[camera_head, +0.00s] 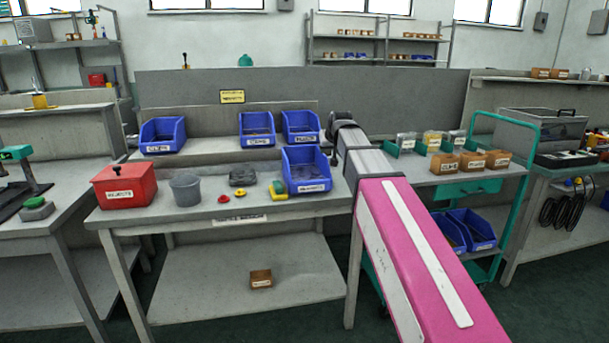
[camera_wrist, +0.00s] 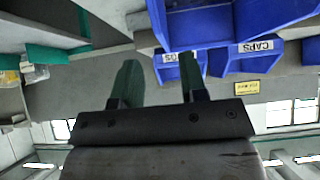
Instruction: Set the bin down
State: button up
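A blue open-front bin (camera_head: 305,172) with a white label stands upright on the bench top (camera_head: 230,212), near its right end. In the head view the end of my arm is just right of this bin, and my fingertips are hard to make out. In the wrist view my gripper (camera_wrist: 157,78) has its two green fingers apart with nothing between them. Blue bins, one labelled CAPS (camera_wrist: 285,12), show beyond the fingers at the top of that view, apart from them.
Several blue bins, including one at the left (camera_head: 162,135), stand on the raised back shelf. A red box (camera_head: 125,186), a grey cup (camera_head: 185,189) and small parts sit on the bench. A green cart (camera_head: 480,187) with brown boxes stands at the right.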

aim_at(323, 156)
jog(key=x, duration=0.8)
jog(key=shift+w+a+r, duration=0.15)
jog(key=shift+w+a, duration=0.05)
jog(key=shift+w, duration=0.05)
grip_shut()
dwell(1.1)
